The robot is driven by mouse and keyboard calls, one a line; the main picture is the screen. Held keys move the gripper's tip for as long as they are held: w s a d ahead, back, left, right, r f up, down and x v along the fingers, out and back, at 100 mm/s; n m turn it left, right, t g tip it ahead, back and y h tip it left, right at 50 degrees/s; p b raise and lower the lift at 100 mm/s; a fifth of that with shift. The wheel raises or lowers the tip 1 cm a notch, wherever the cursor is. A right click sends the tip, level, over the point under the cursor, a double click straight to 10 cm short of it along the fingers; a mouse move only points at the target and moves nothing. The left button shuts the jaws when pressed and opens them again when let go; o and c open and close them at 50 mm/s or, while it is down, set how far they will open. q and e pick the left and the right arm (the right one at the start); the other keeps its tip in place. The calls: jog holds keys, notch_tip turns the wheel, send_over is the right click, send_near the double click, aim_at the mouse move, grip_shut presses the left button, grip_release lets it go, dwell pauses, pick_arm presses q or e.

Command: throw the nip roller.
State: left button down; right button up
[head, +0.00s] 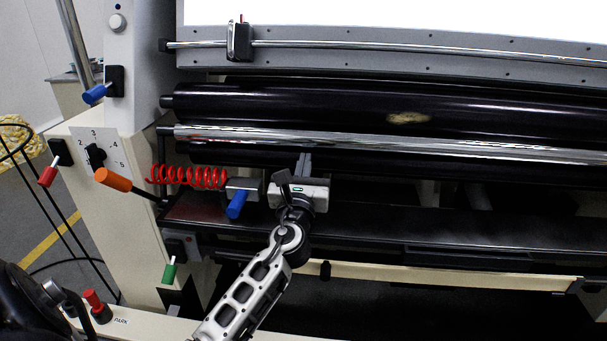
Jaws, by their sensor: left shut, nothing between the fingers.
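A long black roller (290,102) spans the machine, with a shiny metal bar (350,139) below it and a second dark roller (380,160) under the bar. I cannot tell which one is the nip roller. A lever with an orange handle (113,180) slants up-left from a pivot near the rollers' left end. A blue handle (237,205) hangs from a grey block just left of my left gripper (304,157). This gripper is shut and empty, its fingers pointing up in front of the lower roller. I cannot tell whether they touch it. My right gripper is not in view.
A red coiled hose (188,176) runs between the orange lever and the grey block. Other handles are blue (97,93), red (48,175) and green (169,271). A numbered dial (96,155) is on the left post. A dark shelf (400,225) lies below the rollers.

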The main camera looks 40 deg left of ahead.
pick_arm(q)
jog(key=x, duration=0.3)
jog(key=shift+w+a+r, duration=0.1)
jog(key=shift+w+a, duration=0.05)
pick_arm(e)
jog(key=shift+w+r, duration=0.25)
